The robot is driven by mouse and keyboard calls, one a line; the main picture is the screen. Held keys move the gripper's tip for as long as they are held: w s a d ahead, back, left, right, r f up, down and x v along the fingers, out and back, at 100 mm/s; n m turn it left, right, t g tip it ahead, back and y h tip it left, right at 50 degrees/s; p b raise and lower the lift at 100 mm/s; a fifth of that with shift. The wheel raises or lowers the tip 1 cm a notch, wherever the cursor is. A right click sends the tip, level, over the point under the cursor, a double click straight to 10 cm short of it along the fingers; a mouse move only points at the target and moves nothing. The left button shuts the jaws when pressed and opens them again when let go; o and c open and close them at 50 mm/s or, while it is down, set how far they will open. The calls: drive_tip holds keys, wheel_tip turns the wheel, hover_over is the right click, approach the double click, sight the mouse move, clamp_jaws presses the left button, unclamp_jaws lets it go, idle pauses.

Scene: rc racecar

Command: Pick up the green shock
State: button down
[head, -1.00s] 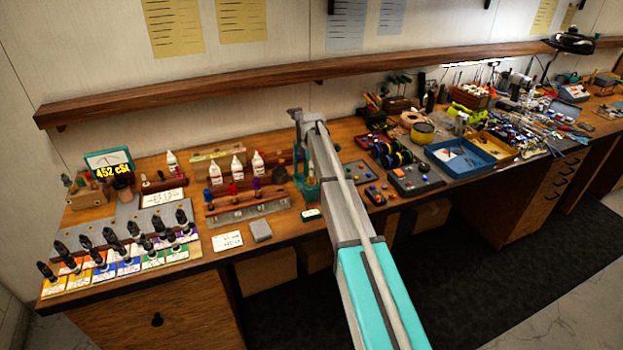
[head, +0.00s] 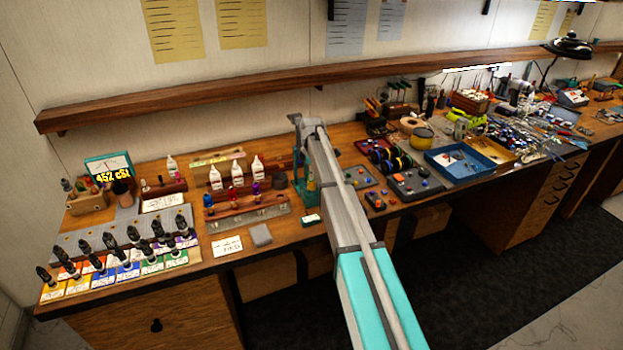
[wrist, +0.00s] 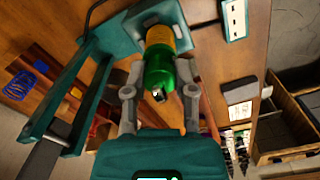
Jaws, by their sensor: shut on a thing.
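The green shock (wrist: 158,68) shows in the wrist view as a green cylinder with a yellow-gold section at its far end. My gripper (wrist: 160,80) is shut on it, one grey finger on each side of the green body. The far end of the shock is close to a teal stand (wrist: 113,36); I cannot tell whether they touch. In the head view my arm hides the shock and my fingers, and only part of the teal stand (head: 307,196) shows beside the arm.
A rack with colored knobs (head: 245,210) and white bottles (head: 237,175) stand left of my arm. A white label card (head: 227,246) and a grey block (head: 260,235) lie near the front edge. A control box (head: 415,184) and a blue tray (head: 460,176) are to the right.

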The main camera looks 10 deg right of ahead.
drive_tip(key=shift+r, duration=0.15)
wheel_tip(320, 180, up, 10)
drive_tip(key=p, duration=1)
idle(0.7)
wheel_tip(320, 180, up, 8)
drive_tip(key=p, duration=0.7)
drive_tip(key=shift+f+p, duration=0.2)
drive_tip(key=shift+p, duration=0.2)
idle(0.5)
drive_tip(key=shift+f, duration=0.15)
